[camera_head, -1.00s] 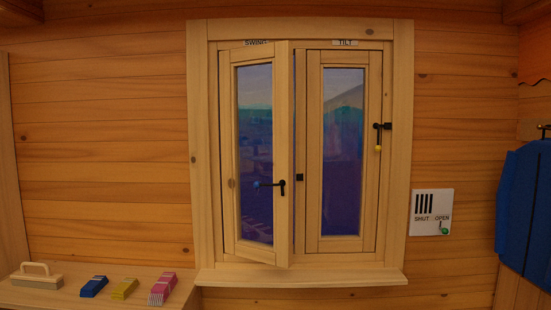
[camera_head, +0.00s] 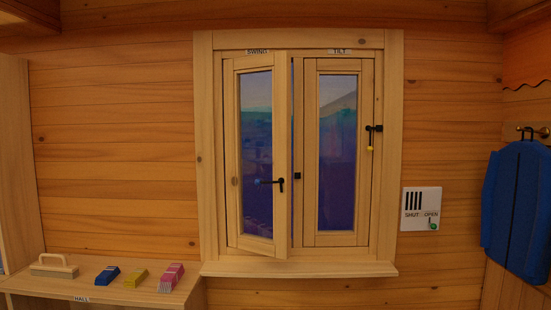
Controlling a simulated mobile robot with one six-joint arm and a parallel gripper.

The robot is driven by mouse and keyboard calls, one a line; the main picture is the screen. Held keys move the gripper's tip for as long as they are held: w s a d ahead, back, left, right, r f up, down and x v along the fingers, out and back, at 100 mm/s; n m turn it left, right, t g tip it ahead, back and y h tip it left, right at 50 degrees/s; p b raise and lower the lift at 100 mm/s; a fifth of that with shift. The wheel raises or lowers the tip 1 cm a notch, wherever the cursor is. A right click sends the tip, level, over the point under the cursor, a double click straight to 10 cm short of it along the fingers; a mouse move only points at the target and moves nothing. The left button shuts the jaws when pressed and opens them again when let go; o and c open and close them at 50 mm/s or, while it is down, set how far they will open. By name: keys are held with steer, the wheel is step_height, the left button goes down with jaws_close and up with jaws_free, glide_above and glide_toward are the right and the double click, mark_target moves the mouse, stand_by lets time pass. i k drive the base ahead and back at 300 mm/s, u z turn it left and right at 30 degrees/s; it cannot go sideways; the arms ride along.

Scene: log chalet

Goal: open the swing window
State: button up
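The swing window (camera_head: 234,150) is the left sash of a double wooden window, under a label reading SWING. It stands ajar, with its right edge swung out toward me and a narrow dark gap beside the middle post. Its black handle (camera_head: 281,184) sits on the right stile, with a blue knob (camera_head: 259,181) pointing left. The tilt window (camera_head: 310,150) on the right, labelled TILT, looks closed. Its black handle (camera_head: 373,128) hangs a yellow knob downward. My gripper does not show in the camera view.
A wooden sill (camera_head: 300,269) juts out below the window. A shelf at lower left (camera_head: 120,297) holds a wooden-handled brush (camera_head: 54,266) and blue, yellow and pink blocks. A SHUT/OPEN panel (camera_head: 420,205) is on the wall at right. A blue garment (camera_head: 518,205) hangs at far right.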

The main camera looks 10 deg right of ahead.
mark_target(279, 63)
steer(key=u, duration=0.2)
steer(key=i, duration=0.85)
steer(key=k, duration=0.5)
steer(key=z, duration=0.5)
